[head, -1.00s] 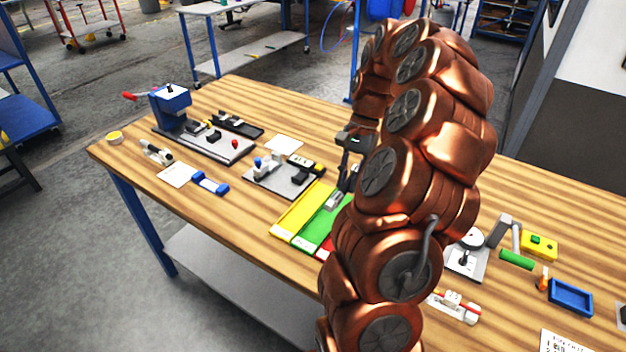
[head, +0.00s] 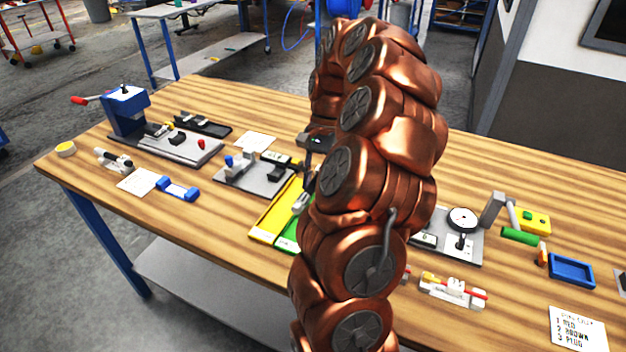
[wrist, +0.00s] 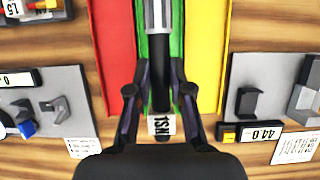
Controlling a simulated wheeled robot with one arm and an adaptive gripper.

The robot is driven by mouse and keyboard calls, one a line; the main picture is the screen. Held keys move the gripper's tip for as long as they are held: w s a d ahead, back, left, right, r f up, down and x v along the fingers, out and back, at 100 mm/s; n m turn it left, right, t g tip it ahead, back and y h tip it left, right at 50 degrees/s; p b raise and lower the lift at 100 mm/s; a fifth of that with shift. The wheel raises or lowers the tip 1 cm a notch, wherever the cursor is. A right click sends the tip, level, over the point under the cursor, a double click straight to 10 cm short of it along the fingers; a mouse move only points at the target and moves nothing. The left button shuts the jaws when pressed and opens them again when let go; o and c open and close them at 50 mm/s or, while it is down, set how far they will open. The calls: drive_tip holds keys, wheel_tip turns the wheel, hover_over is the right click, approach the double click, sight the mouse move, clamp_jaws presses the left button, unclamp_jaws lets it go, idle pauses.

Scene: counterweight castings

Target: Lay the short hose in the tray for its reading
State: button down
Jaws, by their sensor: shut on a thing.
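The black hose (wrist: 160,90) has a grey metal end (wrist: 158,14) and a white tag that seems to read 1SN. My gripper (wrist: 160,70) is shut on it, with one finger on each side. The hose lies lengthwise over the green tray (wrist: 144,45) in the wrist view; I cannot tell whether it touches the tray floor. The red tray (wrist: 110,55) is on its left and the yellow tray (wrist: 205,55) on its right. In the head view the green tray (head: 287,243) and yellow tray (head: 272,222) show partly, and my arm hides the rest. The gripper (head: 302,202) is small there.
A grey plate with a 44.0 display (wrist: 262,132) is close on the right in the wrist view; another display (wrist: 18,79) is on the left. A blue press (head: 128,108), dial gauge (head: 461,219), green cylinder (head: 522,236) and blue tray (head: 571,269) stand on the bench.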

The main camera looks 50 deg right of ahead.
drive_tip(key=shift+f+b, duration=0.1)
drive_tip(key=shift+b, duration=0.2)
drive_tip(key=shift+a+f, duration=0.1)
drive_tip(key=shift+f, duration=0.1)
drive_tip(key=shift+f+b, duration=1.5)
drive_tip(key=shift+f, duration=1.05)
drive_tip(key=shift+b, duration=0.65)
drive_tip(key=shift+f+b, duration=0.4)
drive_tip(key=shift+f, duration=0.25)
idle(0.3)
drive_tip(key=c, duration=1)
unclamp_jaws()
drive_tip(key=shift+o, duration=0.2)
